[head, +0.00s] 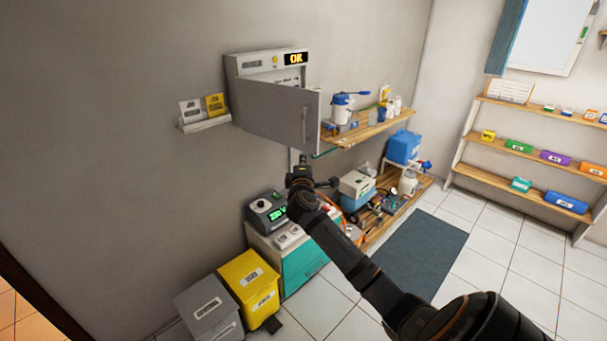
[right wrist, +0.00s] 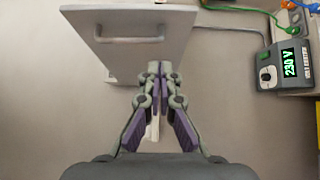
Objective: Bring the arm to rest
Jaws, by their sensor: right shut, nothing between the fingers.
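My right arm reaches up from the lower right in the head view, with its gripper (head: 302,172) in front of the wall below the open cabinet door. In the right wrist view the gripper (right wrist: 159,72) is shut with its fingertips together and nothing between them. The grey cabinet door (head: 275,115) stands swung open, its handle (right wrist: 130,40) showing beyond the fingertips in the right wrist view. The fingers appear apart from the handle. My left gripper is not in view.
A wall cabinet (head: 268,62) shows a lit "OK" display. A 230 V box (head: 266,211) sits on a teal-fronted unit (head: 304,266). Wooden shelves (head: 368,131) hold bottles and equipment. Yellow (head: 250,287) and grey (head: 209,306) bins stand on the floor. A dark mat (head: 423,252) lies clear.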

